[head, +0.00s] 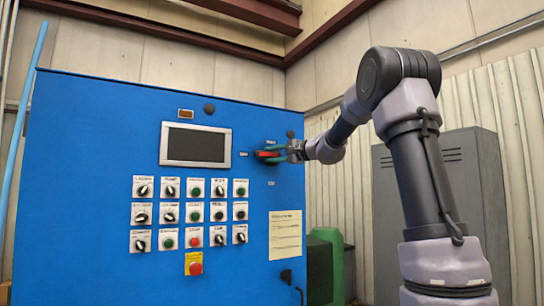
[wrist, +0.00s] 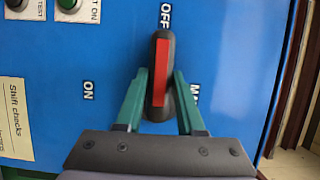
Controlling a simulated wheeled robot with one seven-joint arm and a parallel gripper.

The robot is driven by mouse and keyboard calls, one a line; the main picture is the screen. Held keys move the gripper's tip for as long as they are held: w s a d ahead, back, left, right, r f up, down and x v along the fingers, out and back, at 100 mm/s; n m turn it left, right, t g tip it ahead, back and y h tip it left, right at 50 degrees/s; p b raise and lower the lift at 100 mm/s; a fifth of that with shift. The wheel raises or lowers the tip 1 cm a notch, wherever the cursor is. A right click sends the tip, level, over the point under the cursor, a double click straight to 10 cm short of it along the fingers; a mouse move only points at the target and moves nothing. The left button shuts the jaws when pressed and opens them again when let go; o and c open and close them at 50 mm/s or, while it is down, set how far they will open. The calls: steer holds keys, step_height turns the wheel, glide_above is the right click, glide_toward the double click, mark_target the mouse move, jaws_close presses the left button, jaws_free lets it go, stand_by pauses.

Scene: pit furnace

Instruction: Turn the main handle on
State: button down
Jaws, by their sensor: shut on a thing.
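The main handle (wrist: 160,85) is a black knob with a red stripe on the blue cabinet front. In the wrist view it points up to the OFF label, with ON to its left and a partly hidden label on its right. In the head view the handle (head: 266,154) lies about level, its red end pointing left. My gripper (wrist: 160,74) has its green fingers on both sides of the handle, closed on it. In the head view my gripper (head: 277,153) reaches it from the right and hides part of it.
The blue cabinet (head: 90,190) also carries a screen (head: 195,145), rows of switches and buttons, a red emergency button (head: 195,267) and a paper sheet (head: 285,235). A grey locker (head: 480,190) stands behind my arm. A green object (head: 327,255) stands beside the cabinet.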

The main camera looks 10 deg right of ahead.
mark_target(271, 168)
steer(key=shift+f+n, duration=0.1)
steer(key=shift+n, duration=0.2)
steer(key=n, duration=0.1)
steer(key=n+g+h, duration=0.1)
steer(key=n, duration=0.1)
steer(key=shift+d+f, duration=0.1)
steer(key=shift+f, duration=0.25)
steer(key=n+h, duration=0.1)
steer(key=n, duration=0.1)
steer(key=f+n+h, duration=0.1)
steer(key=n, duration=0.1)
steer(key=shift+w+d+g+h, duration=0.15)
steer(key=shift+d+g+h, duration=0.15)
steer(key=n+h, duration=0.2)
steer(key=n, duration=0.1)
steer(key=shift+w+d+f, duration=0.1)
steer(key=shift+d+f, duration=0.1)
steer(key=shift+d, duration=0.15)
steer(key=shift+w+d+f+n+h, duration=0.1)
steer(key=shift+d+n+h, duration=0.1)
steer(key=shift+n+h, duration=0.4)
steer(key=shift+w+d+n+h, duration=0.1)
steer(key=shift+d+n+h, duration=0.15)
steer(key=shift+n, duration=0.55)
steer(key=c, duration=0.5)
jaws_free()
steer(key=shift+s, duration=0.1)
